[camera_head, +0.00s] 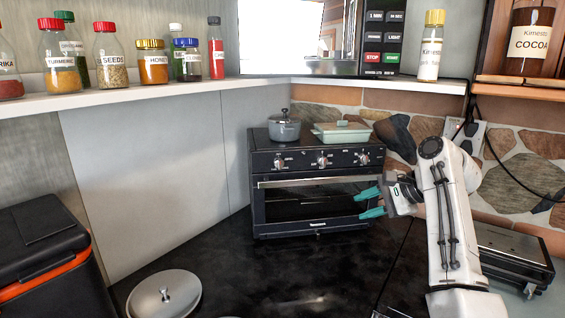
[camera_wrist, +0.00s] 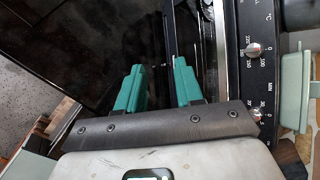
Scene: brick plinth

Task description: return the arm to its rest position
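My gripper (camera_head: 368,202) is in front of the right part of the black toaster oven (camera_head: 262,190). Its two teal fingers are apart with nothing between them. In the wrist view my gripper (camera_wrist: 158,85) also shows open and empty, with the oven's front and control knobs (camera_wrist: 254,50) close beyond it. I cannot tell whether the fingers touch the oven. My white arm reaches up from the lower right of the head view and bends toward the oven.
A grey pot (camera_head: 285,130) and a pale green dish (camera_head: 342,132) sit on the oven. A metal lid (camera_head: 165,297) lies on the dark counter at front left. A black bin (camera_head: 45,250) stands at left, a black appliance (camera_head: 512,258) at right. Jars line the shelf (camera_head: 150,95) above.

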